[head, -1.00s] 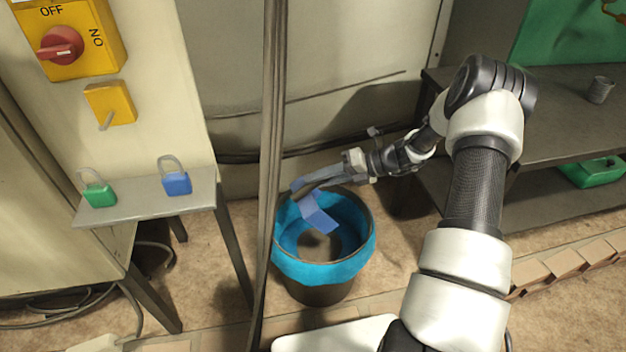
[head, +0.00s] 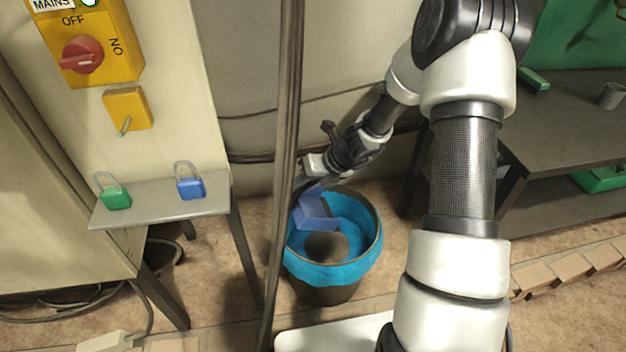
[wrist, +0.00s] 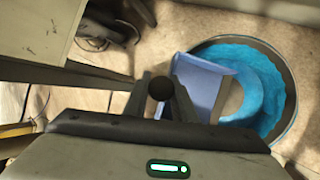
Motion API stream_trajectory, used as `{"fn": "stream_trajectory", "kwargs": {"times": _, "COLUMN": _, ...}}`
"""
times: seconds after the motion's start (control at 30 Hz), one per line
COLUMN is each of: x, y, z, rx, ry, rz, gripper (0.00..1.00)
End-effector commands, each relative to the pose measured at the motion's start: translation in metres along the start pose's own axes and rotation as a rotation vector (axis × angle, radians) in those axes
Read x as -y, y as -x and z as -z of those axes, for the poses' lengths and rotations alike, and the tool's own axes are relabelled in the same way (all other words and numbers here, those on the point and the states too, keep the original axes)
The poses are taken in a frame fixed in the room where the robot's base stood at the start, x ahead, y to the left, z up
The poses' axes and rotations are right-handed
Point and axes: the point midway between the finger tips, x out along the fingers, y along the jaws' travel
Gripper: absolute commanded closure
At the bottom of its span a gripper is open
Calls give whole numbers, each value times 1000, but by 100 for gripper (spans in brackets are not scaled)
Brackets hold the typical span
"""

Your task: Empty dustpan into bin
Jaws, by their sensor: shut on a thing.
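A blue dustpan (head: 314,212) is tilted over the mouth of the bin (head: 328,294), which is dark with a bright blue liner folded over its rim. My gripper (head: 309,174) is shut on the dustpan, above the bin's back left rim. The fingertips are partly hidden in the head view. In the wrist view the dustpan (wrist: 205,82) shows beyond the gripper body, over the left part of the bin (wrist: 287,75). The dustpan's handle is mostly hidden there. A greyish-brown patch shows inside the bin, and I cannot tell what it is.
A thin upright post (head: 284,130) stands just left of the bin. Further left, a small shelf (head: 150,208) holds a green padlock (head: 115,197) and a blue padlock (head: 190,187). A dark workbench (head: 560,120) stands on the right, and bricks (head: 565,270) line the floor.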

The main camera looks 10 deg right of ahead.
Motion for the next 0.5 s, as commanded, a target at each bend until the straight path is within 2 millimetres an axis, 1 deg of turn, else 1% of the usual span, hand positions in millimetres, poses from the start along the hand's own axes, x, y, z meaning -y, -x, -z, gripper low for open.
{"fn": "stream_trajectory", "kwargs": {"times": 0.03, "x": -9, "y": -3, "z": 0, "rx": -8, "ry": 21, "rz": 34, "gripper": 100}}
{"fn": "stream_trajectory", "kwargs": {"times": 0.1, "x": -13, "y": -14, "z": 5, "rx": -20, "ry": 49, "rz": 95, "gripper": 100}}
{"fn": "stream_trajectory", "kwargs": {"times": 0.2, "x": -20, "y": -25, "z": 8, "rx": -35, "ry": 86, "rz": 183, "gripper": 100}}
{"fn": "stream_trajectory", "kwargs": {"times": 0.3, "x": -27, "y": -35, "z": 12, "rx": -50, "ry": 122, "rz": 262, "gripper": 100}}
{"fn": "stream_trajectory", "kwargs": {"times": 0.5, "x": -34, "y": -50, "z": 16, "rx": -68, "ry": 168, "rz": 383, "gripper": 100}}
